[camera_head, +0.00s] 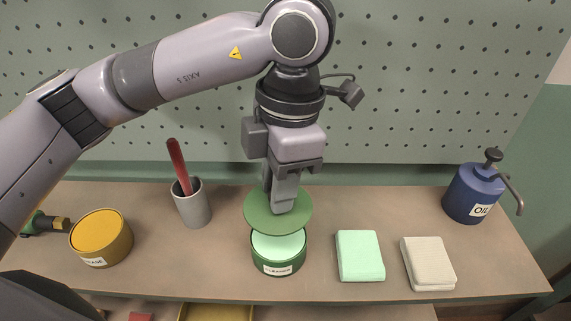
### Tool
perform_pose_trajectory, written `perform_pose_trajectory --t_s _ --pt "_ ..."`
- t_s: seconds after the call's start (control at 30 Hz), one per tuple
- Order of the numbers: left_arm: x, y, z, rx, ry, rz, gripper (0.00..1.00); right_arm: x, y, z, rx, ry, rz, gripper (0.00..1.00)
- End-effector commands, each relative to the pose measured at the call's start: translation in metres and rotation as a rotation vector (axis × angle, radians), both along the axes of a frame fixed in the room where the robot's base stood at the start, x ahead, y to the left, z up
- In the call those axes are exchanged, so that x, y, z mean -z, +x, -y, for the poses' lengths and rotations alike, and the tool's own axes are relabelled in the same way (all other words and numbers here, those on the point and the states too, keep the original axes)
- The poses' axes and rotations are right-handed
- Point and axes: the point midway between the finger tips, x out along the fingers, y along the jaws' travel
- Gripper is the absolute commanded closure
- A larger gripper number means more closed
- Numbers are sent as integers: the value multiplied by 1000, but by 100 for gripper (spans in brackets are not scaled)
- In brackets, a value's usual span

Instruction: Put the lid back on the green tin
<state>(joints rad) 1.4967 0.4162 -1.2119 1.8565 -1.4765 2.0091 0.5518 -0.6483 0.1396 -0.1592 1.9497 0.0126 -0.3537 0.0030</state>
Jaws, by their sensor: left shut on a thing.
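The green tin (278,260) stands on the bench near its front edge, with a white label low on its front. It is open at the front of its top, and a pale mint-green content or inside shows there. A flat round green lid (258,212) is above and a little behind the tin's mouth, hiding its back part. My left gripper (283,205) comes down from above and is shut on the lid near its middle. The fingers hide the grip itself. Whether the lid touches the rim, I cannot tell. My right gripper is not in view.
Left of the tin stand a grey cup (193,207) with a red-handled tool (178,163) and a yellow tin (101,238). Right are a mint block (360,255), a beige block (428,263) and a blue oil can (473,194). A pegboard (420,90) rises behind.

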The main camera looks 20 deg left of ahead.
Motion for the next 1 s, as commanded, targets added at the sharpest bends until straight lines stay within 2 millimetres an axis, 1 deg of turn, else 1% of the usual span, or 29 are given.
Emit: perform_pose_trajectory --t_s 0.13,0.27,0.63,0.7,0.8,1.0 --pt "3 -1 0 -12 0 0 100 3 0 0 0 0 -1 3" --pt "10 -1 0 -11 0 -1 100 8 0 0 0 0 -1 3" --pt "45 -1 0 -9 -1 -1 100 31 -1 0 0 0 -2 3" --pt "53 0 0 -9 -1 1 100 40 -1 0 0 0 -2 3" --pt "60 0 0 -9 -1 1 100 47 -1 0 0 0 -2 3" --pt "64 0 0 -9 -1 1 100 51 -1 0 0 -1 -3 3"
